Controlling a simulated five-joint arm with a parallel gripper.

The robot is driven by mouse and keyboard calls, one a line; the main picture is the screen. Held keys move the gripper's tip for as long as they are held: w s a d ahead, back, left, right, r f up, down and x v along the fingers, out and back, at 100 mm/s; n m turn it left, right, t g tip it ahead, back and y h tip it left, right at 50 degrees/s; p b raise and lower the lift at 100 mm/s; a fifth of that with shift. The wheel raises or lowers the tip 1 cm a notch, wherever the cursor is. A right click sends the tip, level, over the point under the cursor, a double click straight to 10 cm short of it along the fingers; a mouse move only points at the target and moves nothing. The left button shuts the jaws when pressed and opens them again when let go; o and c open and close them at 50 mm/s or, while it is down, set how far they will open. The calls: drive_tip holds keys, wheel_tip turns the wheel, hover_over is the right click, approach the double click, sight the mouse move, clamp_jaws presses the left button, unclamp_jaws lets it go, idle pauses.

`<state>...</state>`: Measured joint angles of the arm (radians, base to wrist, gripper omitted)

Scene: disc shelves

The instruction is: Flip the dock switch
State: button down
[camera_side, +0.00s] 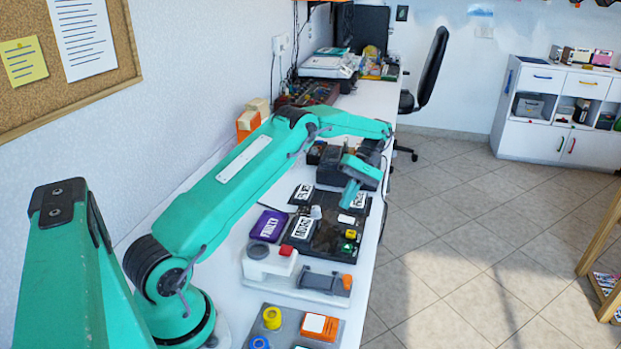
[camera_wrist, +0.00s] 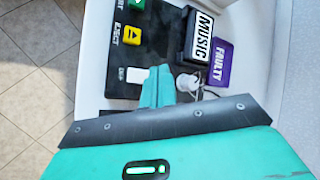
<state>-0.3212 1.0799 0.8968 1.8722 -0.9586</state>
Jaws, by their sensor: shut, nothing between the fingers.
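A black panel (camera_wrist: 92,84) lies on the white bench below my gripper; the same panel is in the side view (camera_side: 322,238). A white switch-like block (camera_wrist: 137,74) sits on it beside a small label too blurred to read; the block also shows in the side view (camera_side: 346,219). A pale round knob (camera_wrist: 188,83) stands near it. My gripper (camera_side: 349,193) is over the panel, pointing down, shut and empty. In the wrist view my gripper (camera_wrist: 157,88) appears between the block and the knob, close to the block. I cannot tell whether it touches.
A yellow eject button (camera_wrist: 132,35) and a green button (camera_side: 347,248) are on the panel. A MUSIC case (camera_wrist: 201,34) and purple FAULTY case (camera_wrist: 221,62) are beside it. A white device (camera_side: 300,279) stands nearer, and a black block (camera_side: 348,168) behind.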

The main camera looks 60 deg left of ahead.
sight(348, 217)
drive_tip(key=shift+s+a+f, duration=0.1)
drive_tip(key=shift+f, duration=0.8)
drive_tip(key=shift+s+a+f, duration=0.1)
drive_tip(key=shift+f, duration=0.6)
idle(2.3)
drive_tip(key=shift+r, duration=0.2)
drive_tip(key=shift+r, duration=0.55)
drive_tip(key=shift+r, duration=0.15)
idle(0.4)
drive_tip(key=shift+w+d+r, duration=0.1)
drive_tip(key=shift+r, duration=0.7)
drive_tip(key=shift+w+d+r, duration=0.15)
drive_tip(key=shift+r, duration=0.6)
drive_tip(key=shift+w+d+r, duration=0.1)
drive_tip(key=shift+r, duration=0.7)
